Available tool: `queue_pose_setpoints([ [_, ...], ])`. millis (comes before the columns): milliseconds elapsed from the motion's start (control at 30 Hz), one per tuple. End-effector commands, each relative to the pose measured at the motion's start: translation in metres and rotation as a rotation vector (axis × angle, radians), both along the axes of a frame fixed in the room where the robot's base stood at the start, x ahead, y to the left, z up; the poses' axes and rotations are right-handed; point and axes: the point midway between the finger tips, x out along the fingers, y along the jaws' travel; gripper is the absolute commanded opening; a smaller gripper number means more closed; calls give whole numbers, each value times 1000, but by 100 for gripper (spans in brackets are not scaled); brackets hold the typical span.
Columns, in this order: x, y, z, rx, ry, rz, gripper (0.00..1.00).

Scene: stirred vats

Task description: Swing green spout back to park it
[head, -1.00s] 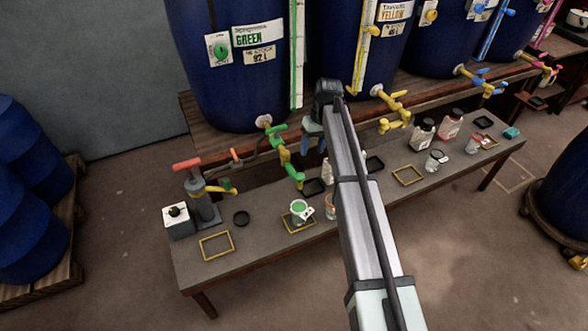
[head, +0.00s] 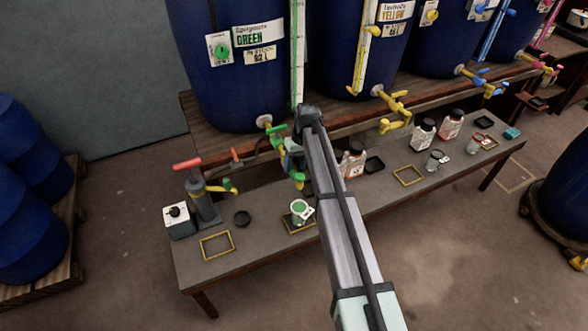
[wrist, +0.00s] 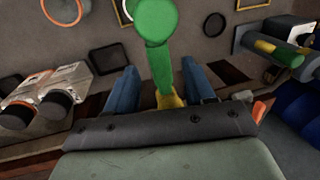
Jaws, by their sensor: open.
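The green spout (head: 297,176) hangs from the tap at the foot of the blue vat labelled GREEN (head: 225,85), over the bench's back part. My gripper (head: 292,155) is at the spout, and my arm hides part of it. In the wrist view the spout (wrist: 158,60) runs between the two blue fingers of my gripper (wrist: 160,84), with a gap on each side and some yellow at its base. The gripper is open. A jar with green contents (head: 298,207) stands on the bench in front of the spout.
The bench (head: 260,236) carries a red-handled pump (head: 200,195) and a white container (head: 179,220) at left. Jars (head: 355,158) stand to the right of my arm. The yellow tap (head: 393,104) is further right. Bare bench lies along the front edge.

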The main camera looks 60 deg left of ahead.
Motion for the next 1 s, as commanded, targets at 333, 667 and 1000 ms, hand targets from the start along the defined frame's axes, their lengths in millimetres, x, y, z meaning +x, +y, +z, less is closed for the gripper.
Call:
queue_pose_setpoints([
  [333, -5, 0, -24, 0, 0, 0, 53],
  [667, -5, 0, -25, 1, 0, 0, 48],
  [1000, -5, 0, -25, 1, 0, 0, 16],
])
